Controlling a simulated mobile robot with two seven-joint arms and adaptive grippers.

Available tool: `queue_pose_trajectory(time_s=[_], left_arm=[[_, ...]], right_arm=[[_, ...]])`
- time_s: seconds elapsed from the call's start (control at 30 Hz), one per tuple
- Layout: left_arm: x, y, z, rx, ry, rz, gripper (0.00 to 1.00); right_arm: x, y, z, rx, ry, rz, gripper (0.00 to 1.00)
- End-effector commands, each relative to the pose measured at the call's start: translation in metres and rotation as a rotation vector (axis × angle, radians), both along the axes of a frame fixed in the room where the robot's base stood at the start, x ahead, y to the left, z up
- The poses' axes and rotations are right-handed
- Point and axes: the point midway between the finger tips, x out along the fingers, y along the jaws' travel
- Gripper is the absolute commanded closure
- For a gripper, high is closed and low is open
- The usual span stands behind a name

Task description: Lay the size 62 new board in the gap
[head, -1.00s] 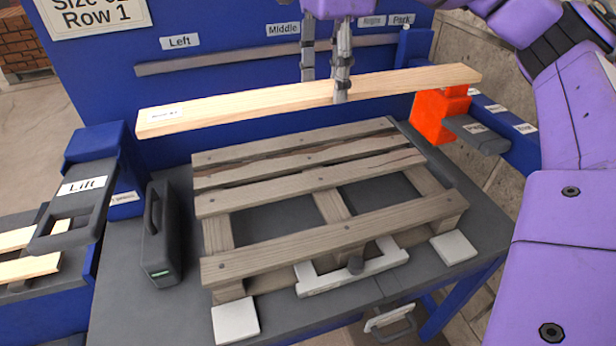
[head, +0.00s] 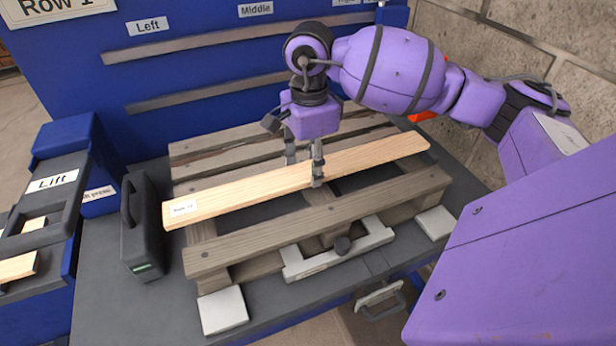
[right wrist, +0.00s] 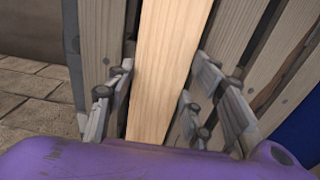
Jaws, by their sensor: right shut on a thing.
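The new board (head: 235,193) is pale, clean wood with a small white label at its left end, too small to read surely. My right gripper (head: 304,170) is shut on it near its middle. The board lies lengthwise over the weathered grey pallet (head: 320,218), roughly parallel to its slats. It is over the wide gap behind the front slat and hides part of that gap and the slat behind. Whether it touches the pallet I cannot tell. In the right wrist view the board (right wrist: 168,70) runs between the fingers. My left gripper is not in view.
A blue rack (head: 210,55) with Left and Middle labels stands behind. A dark case (head: 145,230) stands left of the pallet, near the Lift unit (head: 50,182). White pads (head: 222,310) and a pale bracket (head: 335,260) are at the table's front. A stone wall is at right.

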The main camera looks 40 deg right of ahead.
Motion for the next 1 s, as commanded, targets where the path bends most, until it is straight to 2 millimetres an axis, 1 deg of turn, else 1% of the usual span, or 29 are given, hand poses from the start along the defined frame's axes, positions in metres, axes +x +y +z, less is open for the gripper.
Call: queue_pose_trajectory(time_s=[0.13,0.3,0.4,0.63,0.77,0.8,0.83,1.0], left_arm=[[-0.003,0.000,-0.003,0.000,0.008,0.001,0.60],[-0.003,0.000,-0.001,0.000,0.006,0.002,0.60],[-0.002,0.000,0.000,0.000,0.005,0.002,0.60],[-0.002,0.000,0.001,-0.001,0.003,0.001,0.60],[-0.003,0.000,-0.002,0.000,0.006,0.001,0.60],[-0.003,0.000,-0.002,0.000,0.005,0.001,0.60],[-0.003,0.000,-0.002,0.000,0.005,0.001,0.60],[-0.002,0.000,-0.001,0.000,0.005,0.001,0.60]], right_arm=[[0.000,0.000,-0.009,0.001,0.000,0.000,0.87],[0.000,0.000,-0.034,0.001,0.002,-0.002,0.87],[0.000,0.000,-0.043,0.001,-0.001,-0.001,0.87],[0.001,0.000,-0.044,0.000,-0.002,0.000,0.87],[0.000,0.000,-0.049,0.000,-0.001,0.000,0.87],[0.000,0.000,-0.048,0.000,0.000,0.000,0.48],[0.000,0.000,-0.048,0.000,0.000,0.000,0.44],[0.000,0.000,-0.047,0.000,-0.001,0.000,0.44]])
